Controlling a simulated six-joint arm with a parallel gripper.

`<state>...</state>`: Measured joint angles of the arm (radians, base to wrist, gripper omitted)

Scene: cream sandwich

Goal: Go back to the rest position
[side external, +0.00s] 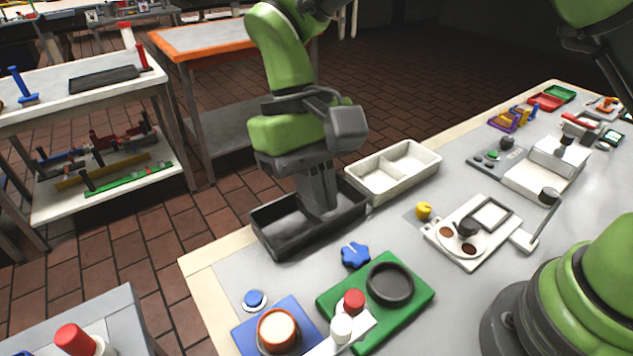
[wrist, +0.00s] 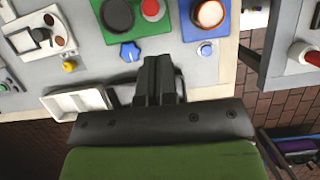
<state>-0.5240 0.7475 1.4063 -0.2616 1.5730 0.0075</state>
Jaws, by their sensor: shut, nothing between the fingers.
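My gripper (side external: 317,208) hangs pointing down over the black tray (side external: 268,240) at the table's far edge. Its fingertips overlap the tray's inside in the side view; I cannot tell how far above the floor they are. In the wrist view the gripper (wrist: 157,62) has its two dark fingers together with nothing between them. The gripper hides most of the black tray there. A cream cookie-like round (side external: 278,328) sits in a holder on the blue plate (side external: 248,338).
A white two-part tray (side external: 375,197) stands right beside the black tray. A green board (side external: 415,303) with a dark ring (side external: 390,283), a blue star knob (side external: 355,255), a yellow knob (side external: 424,211) and a white station (side external: 446,258) lie nearer. Open space surrounds the upper arm.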

